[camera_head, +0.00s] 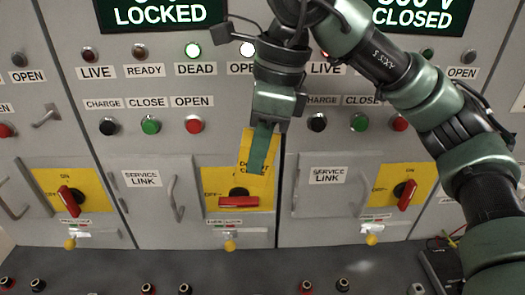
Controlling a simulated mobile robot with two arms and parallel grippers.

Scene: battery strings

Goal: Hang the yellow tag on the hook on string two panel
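The yellow tag (246,146) has dark lettering, partly covered by my finger. It hangs in front of the middle panel (165,128), just above the red rotary handle, and overlaps the handle's yellow plate (211,184). My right gripper (259,160) reaches down from above with its green finger over the tag and appears shut on it. The red handle (238,202) of the middle panel lies horizontal. I cannot make out a hook; one may be hidden behind the tag or gripper. No string number is readable. My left gripper is not in view.
Neighbouring panels have tilted red handles (69,201) and (406,195) on yellow plates. Door pulls (176,198) stick out beside the service link doors. Small yellow knobs (230,245) sit below. A dark ledge (200,268) with several terminals runs along the front.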

